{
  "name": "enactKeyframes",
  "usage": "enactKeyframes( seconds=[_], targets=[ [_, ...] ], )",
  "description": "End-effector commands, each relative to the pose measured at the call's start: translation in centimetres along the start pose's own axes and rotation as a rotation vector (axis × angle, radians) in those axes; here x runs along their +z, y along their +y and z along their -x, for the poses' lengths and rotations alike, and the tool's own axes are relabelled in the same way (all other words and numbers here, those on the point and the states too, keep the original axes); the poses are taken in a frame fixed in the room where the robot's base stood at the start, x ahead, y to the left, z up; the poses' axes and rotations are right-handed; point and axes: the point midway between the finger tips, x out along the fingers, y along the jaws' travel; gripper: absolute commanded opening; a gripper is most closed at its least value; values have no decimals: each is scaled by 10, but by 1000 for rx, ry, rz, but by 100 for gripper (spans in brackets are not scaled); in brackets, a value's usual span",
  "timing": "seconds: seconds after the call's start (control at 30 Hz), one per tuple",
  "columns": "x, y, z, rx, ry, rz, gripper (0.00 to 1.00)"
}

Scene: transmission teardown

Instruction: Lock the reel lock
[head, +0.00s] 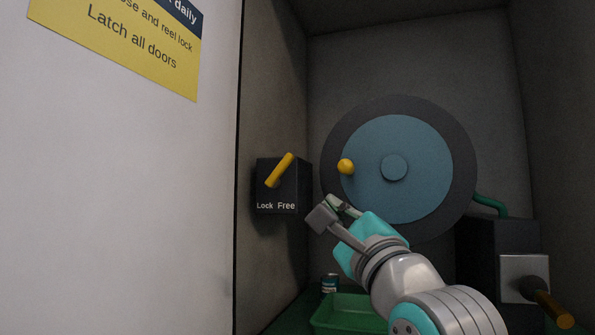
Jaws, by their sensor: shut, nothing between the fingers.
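The reel lock is a dark box (277,188) on the left inner wall, marked "Lock" on the left and "Free" on the right. Its yellow lever (280,170) tilts up and to the right, toward the "Free" side. The large reel (420,150), with a blue face, dark rim and yellow knob (346,167), is at the back. My gripper (322,207) is shut and empty, to the right of the lock box and a little below the lever. It appears apart from the lever. It covers the reel's lower left edge.
A yellow sign (140,40) is on the pale panel at left. A green tray (345,313) and a small can (330,284) sit below my arm. At right are a green hose (490,204) and a dark box with a grey plate (525,277) and orange-tipped handle (555,309).

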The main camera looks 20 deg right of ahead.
Motion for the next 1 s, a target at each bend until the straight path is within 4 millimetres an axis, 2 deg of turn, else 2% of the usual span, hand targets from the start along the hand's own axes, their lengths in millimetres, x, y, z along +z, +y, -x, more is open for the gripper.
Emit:
enactKeyframes(
  seconds=[0.17,0.63,0.8,1.0],
  targets=[
    [0,0,-15,0,0,0,0],
    [1,0,-100,1,0,0,0],
    [19,0,-117,0,-3,-1,0],
    [27,0,-126,0,-1,0,0]
  ],
)
